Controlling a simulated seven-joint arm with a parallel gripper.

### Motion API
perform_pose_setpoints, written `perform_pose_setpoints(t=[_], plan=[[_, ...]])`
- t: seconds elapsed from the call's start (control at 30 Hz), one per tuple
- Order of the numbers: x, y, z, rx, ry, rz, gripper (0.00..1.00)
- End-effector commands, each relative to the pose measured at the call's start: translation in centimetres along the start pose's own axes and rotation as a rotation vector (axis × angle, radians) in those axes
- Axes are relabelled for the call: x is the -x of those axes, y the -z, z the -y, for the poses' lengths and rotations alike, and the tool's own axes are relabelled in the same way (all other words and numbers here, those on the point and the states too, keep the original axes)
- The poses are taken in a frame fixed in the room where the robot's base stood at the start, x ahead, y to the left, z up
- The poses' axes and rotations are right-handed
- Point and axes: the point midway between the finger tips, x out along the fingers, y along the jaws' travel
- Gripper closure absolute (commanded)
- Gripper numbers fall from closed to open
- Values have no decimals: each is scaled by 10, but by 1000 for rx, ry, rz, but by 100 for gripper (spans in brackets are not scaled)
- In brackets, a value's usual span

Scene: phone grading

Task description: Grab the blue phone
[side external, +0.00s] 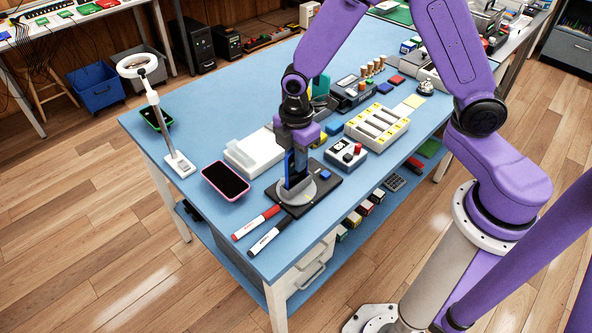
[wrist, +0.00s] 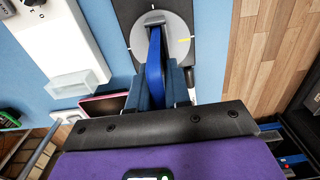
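The blue phone (wrist: 154,58) stands on edge over a round grey turntable on a black base. In the side external view, the blue phone (side external: 289,166) is partly hidden by my gripper (side external: 297,160), which points down over the turntable (side external: 300,189). In the wrist view, my gripper (wrist: 157,92) has one dark finger on each side of the phone. The fingers are very close to its faces; I cannot tell whether they press on it. I cannot tell whether the phone's lower edge touches the turntable.
A pink-edged phone (side external: 226,181) lies left of the base. A white box (side external: 253,152) is behind it. Red (side external: 256,222) and black (side external: 270,235) markers lie at the front edge. A control box (side external: 346,153) is on the right.

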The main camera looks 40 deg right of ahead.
Motion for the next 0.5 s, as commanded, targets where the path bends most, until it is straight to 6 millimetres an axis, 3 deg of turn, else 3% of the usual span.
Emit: perform_pose_setpoints(t=[0.5], plan=[[13,1,0,1,-2,-1,100]])
